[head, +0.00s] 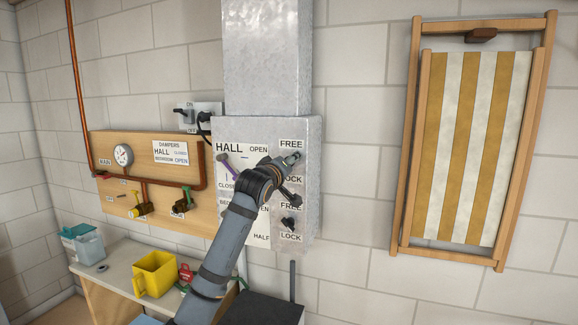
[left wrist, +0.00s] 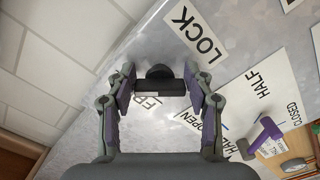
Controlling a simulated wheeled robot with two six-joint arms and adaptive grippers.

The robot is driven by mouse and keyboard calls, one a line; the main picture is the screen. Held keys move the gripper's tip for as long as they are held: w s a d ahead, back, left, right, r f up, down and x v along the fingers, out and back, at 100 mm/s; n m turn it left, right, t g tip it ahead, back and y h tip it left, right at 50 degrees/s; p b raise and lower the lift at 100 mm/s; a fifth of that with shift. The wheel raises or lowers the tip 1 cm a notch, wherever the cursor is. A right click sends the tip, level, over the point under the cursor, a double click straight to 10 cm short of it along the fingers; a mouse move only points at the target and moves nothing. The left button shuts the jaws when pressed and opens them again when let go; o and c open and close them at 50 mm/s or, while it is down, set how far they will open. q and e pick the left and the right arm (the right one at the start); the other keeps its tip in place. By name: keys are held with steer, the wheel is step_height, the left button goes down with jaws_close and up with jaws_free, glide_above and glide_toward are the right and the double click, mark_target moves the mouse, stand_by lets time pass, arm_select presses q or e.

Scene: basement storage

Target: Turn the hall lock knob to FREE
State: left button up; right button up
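The hall lock knob (left wrist: 158,73) is dark with a black crossbar. In the left wrist view it sits between the two fingertips of my left gripper (left wrist: 160,80), which are drawn in against the ends of its bar with no clear gap. The bar lies at a slant to the line from the FREE label (left wrist: 150,103) to the LOCK label (left wrist: 198,36). In the head view my left gripper (head: 291,172) is at the upper knob place on the grey metal box (head: 309,205), below the upper FREE label (head: 291,143), and mostly hides the knob. My right gripper is not in view.
A second black knob (head: 288,224) is just below on the same box. A purple lever (head: 225,165) stands left of my gripper. A wooden board (head: 115,150) with gauge and valves is further left. A folded striped deck chair (head: 470,140) hangs on the right.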

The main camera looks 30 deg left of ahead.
arm_select(q)
steer(key=shift+o, duration=1.3)
steer(key=v, duration=1.2)
